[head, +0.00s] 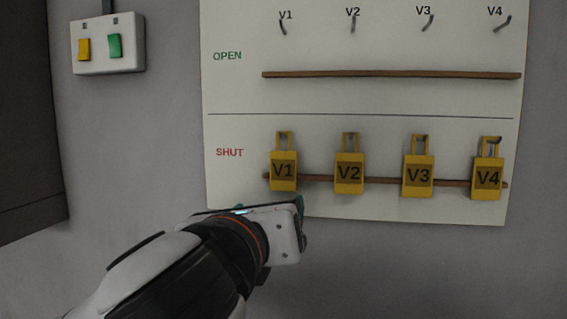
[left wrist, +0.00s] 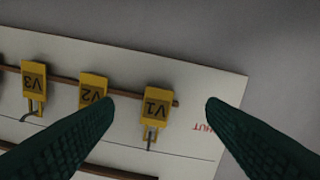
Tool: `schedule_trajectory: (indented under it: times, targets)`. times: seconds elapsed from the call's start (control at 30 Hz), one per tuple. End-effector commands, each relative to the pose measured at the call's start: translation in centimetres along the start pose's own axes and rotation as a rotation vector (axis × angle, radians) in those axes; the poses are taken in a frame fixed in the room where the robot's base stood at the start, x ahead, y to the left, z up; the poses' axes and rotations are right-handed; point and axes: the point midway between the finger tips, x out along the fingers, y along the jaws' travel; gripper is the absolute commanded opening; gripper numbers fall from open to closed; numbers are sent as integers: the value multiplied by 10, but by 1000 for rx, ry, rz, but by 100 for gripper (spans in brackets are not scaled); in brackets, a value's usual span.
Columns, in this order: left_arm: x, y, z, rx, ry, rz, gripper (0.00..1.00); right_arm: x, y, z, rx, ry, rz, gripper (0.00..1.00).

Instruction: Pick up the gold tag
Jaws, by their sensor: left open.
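Several gold tags hang in the SHUT row of a white wall board: V1 (head: 283,172), V2 (head: 349,173), V3 (head: 418,176) and V4 (head: 487,179). Each has a loop on top, over a hook. The pictures do not single out one as the gold tag. My left gripper (head: 300,207) is just below V1 in the head view; its fingertips are partly hidden by its own body. In the left wrist view its dark green fingers (left wrist: 160,101) are open, with V1 (left wrist: 157,104) between them and V2 (left wrist: 93,91) partly behind one fingertip. My right gripper is not in view.
The board (head: 360,130) has a lower wooden rail (head: 384,181) behind the tags and an upper rail (head: 390,75) in the OPEN row. Empty hooks (head: 353,24) are above the upper rail. A switch box (head: 108,62) and dark cabinet (head: 28,130) are left.

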Motion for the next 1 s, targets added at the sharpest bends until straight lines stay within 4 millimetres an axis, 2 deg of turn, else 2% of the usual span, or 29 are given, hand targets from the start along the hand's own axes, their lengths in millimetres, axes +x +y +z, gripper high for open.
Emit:
schedule_trajectory:
  times: [0.03, 0.1, 0.2, 0.5, 0.73, 0.9, 1.0]
  targets:
    - [-10, 5, -13, 77, 36, -2, 65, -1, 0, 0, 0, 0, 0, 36]
    - [-18, 10, -21, 152, 62, -6, 65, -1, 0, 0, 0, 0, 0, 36]
    - [-20, 12, -28, 204, 78, -12, 65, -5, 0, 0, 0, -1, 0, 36]
    - [29, 12, -35, 211, 77, -14, 65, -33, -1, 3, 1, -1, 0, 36]
    - [46, 12, -36, 211, 80, -12, 65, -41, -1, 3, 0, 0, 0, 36]
    - [68, 10, -46, 209, 76, -14, 65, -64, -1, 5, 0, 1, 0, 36]
    - [82, 9, -46, 209, 76, -13, 65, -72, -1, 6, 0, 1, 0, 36]
